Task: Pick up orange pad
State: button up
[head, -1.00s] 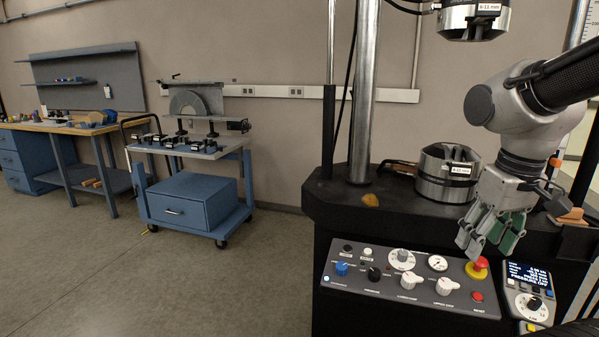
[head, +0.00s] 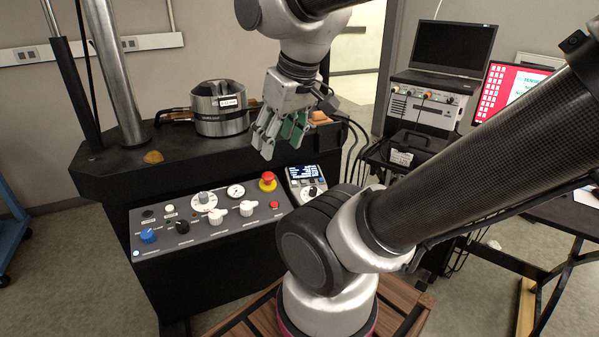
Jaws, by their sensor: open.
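A small orange-yellow patch (head: 153,157) lies flat on the black machine table (head: 100,178), left of the grey steel cylinder fixture. An orange-brown block (head: 319,117) sits at the table's right end, partly hidden behind my gripper. I cannot tell for sure which of these is the orange pad. My gripper (head: 279,142) is open and points down above the table's right front part, over the back of the control panel. Green shows on its fingers. It is apart from the patch, well to its right.
The steel fixture (head: 220,112) stands between the patch and my gripper. The sloped control panel (head: 205,220) with knobs and a red stop button (head: 267,180) is in front. A bare column (head: 115,80) rises at left. A monitor (head: 452,47) and instruments stand at right.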

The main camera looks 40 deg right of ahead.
aim_at(318, 117)
jog(key=z, duration=1.3)
